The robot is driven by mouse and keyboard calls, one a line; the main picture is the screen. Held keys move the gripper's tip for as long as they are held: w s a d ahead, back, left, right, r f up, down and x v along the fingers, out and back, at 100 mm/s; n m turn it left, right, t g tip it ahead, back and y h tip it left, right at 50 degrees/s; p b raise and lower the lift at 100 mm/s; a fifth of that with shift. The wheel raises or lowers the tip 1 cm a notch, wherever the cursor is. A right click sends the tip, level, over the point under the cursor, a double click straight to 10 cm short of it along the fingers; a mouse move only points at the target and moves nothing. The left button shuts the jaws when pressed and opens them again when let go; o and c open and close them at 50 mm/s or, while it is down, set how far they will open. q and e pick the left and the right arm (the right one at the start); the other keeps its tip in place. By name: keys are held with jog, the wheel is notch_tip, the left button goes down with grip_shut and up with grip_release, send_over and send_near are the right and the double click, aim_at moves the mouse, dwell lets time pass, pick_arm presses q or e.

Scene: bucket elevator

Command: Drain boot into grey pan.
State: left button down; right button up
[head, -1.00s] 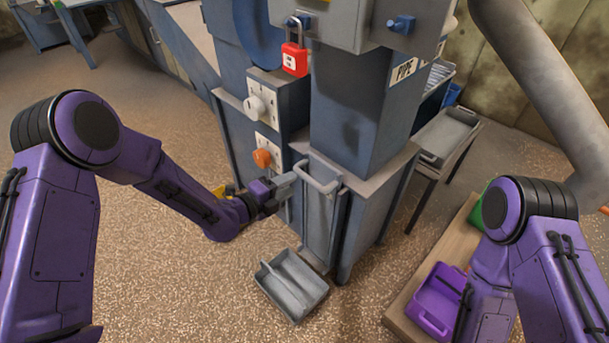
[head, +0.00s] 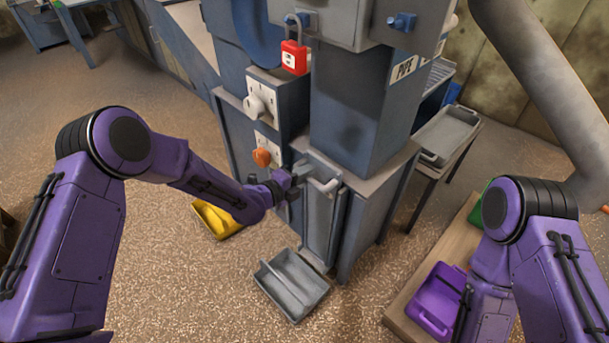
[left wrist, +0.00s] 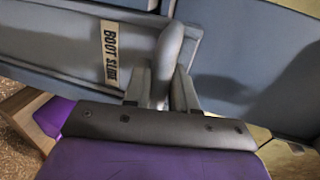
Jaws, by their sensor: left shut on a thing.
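The boot slide (head: 320,215) is a grey upright plate at the foot of the blue elevator casing; its label "BOOT SLIDE" shows in the left wrist view (left wrist: 116,55). A grey bar handle (head: 326,184) tops it. My left gripper (head: 298,178) is shut on this handle, and the left wrist view shows the handle (left wrist: 165,60) between the fingers (left wrist: 160,92). The grey pan (head: 291,284) sits on the floor in front of the slide and has a divider along its middle; it looks empty. My right gripper is out of view; only its arm shows.
A yellow pan (head: 217,219) lies on the floor behind my left arm. A purple pan (head: 437,298) and a green one sit on a low wooden platform (head: 402,306) at right. A red padlock (head: 294,58), white knob (head: 261,100) and orange knob (head: 262,157) are on the casing. A grey tray (head: 447,135) stands on a side table.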

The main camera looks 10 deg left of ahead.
pick_arm(q)
notch_tip(320, 180, up, 8)
jog(key=p, duration=0.3)
jog(key=shift+f+p, duration=0.1)
jog(key=shift+p, duration=0.2)
jog(key=shift+w, duration=0.1)
jog(key=c, duration=1.1)
grip_release()
jog(key=shift+o, duration=0.2)
jog(key=shift+f, duration=0.1)
jog(key=v, duration=1)
jog(key=shift+s+a, duration=0.2)
jog(key=shift+s, duration=0.1)
